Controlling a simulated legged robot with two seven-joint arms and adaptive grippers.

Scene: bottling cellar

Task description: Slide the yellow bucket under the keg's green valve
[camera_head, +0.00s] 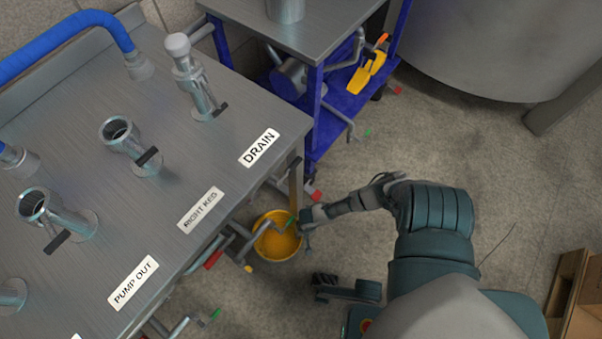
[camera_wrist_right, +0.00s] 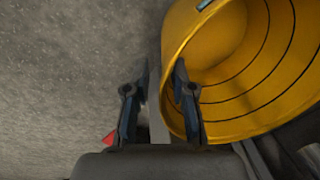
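The yellow bucket (camera_head: 275,243) stands on the floor beside the metal table's right edge, its opening facing up. A pipe with a green handle (camera_head: 291,223) shows over its opening in the head view. My right gripper (camera_head: 306,226) is at the bucket's right rim. In the wrist view the bucket (camera_wrist_right: 240,60) fills the right side. My right gripper (camera_wrist_right: 158,95) is open there, one finger on the bare-floor side and the other overlapping the rim. I cannot tell whether they touch. My left gripper is not in view.
The metal table (camera_head: 160,215) has labels and pipe fittings on top. A blue cart (camera_head: 340,100) stands behind it, with a yellow tool (camera_head: 367,72) on its shelf. Another green-handled valve (camera_head: 214,314) shows below the table. Floor to the right is clear up to a wooden crate (camera_head: 570,295).

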